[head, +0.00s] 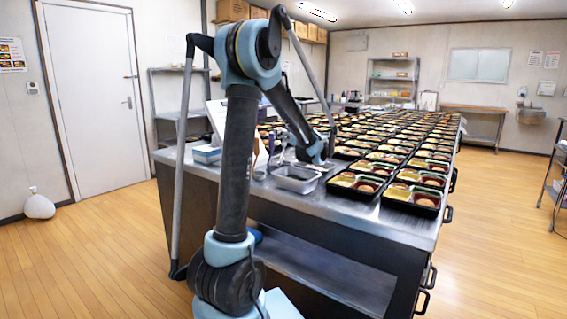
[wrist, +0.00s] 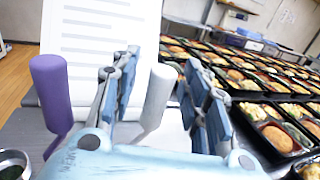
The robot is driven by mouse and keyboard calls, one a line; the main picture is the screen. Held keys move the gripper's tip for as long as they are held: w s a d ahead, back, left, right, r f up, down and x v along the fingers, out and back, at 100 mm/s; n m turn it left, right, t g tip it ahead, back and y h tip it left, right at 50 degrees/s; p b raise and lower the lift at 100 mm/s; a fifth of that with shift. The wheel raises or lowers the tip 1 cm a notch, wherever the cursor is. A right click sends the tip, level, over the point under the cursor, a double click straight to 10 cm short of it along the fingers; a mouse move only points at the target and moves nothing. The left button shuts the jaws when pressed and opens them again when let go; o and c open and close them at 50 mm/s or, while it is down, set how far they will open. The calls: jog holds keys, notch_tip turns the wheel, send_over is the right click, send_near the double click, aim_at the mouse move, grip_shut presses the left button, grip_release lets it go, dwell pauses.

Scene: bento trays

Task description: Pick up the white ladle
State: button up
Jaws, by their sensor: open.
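The white ladle's pale handle (wrist: 158,92) stands upright, slightly tilted, in the wrist view. It appears between the two fingers of my gripper (wrist: 163,75), with gaps on both sides, and I see no contact. My gripper is open and empty. The lower end of the ladle is hidden behind the gripper body. A purple handle (wrist: 52,92) stands to the left, outside the fingers. In the head view my gripper is low over the counter's near left part, and I cannot make out the white ladle there.
A white printed sheet (wrist: 95,30) stands behind the handles. A steel pan (head: 297,180) sits on the counter (head: 395,228) near its front edge. Rows of filled bento trays (head: 412,199) cover the right side. A round metal container (wrist: 12,165) is at lower left in the wrist view.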

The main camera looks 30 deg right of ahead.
grip_shut()
jog(key=shift+r, duration=0.1)
